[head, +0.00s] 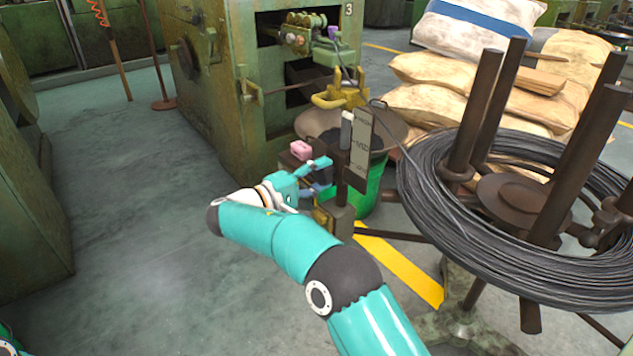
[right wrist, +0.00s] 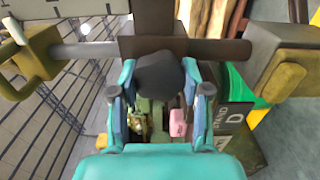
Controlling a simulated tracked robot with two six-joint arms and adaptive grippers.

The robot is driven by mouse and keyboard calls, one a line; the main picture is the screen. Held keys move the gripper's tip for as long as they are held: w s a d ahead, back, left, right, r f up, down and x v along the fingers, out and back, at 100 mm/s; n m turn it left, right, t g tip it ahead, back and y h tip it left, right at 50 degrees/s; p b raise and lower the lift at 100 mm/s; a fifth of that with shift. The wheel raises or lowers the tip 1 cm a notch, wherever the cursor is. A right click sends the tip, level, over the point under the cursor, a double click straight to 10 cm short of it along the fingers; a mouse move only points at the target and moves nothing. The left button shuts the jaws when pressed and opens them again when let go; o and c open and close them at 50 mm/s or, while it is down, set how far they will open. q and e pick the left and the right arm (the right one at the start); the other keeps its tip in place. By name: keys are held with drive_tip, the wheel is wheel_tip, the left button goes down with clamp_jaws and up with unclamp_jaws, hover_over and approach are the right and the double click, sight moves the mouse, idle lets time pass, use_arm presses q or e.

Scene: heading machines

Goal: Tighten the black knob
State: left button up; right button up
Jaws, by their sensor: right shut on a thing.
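The black knob (right wrist: 160,78) shows in the right wrist view, between the two teal fingers of my right gripper (right wrist: 161,100). The gripper is shut on it. The knob sits in front of a dark metal block on a horizontal shaft. In the head view my right gripper (head: 320,172) is at the small post under the upright label plate (head: 362,148). I cannot make out the knob there, as the gripper and post hide it. My left gripper is out of view.
A pink box (head: 301,150) is just behind the gripper. A green bin (head: 369,188) with a wide pan stands beside the green machine (head: 225,80). A wire coil (head: 430,215) on a dark spool stands close on the right, with sacks (head: 440,70) behind. Floor on the left is clear.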

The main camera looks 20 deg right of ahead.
drive_tip(key=shift+s+d+f+m, duration=0.15)
drive_tip(key=shift+d+f+m, duration=0.05)
drive_tip(key=shift+f+m, duration=0.1)
drive_tip(key=o, duration=1.2)
drive_tip(key=shift+r, duration=0.1)
drive_tip(key=shift+c, duration=0.2)
drive_tip(key=shift+a, duration=0.1)
drive_tip(key=shift+r, duration=0.1)
drive_tip(key=shift+a, duration=0.25)
drive_tip(key=v, duration=0.7)
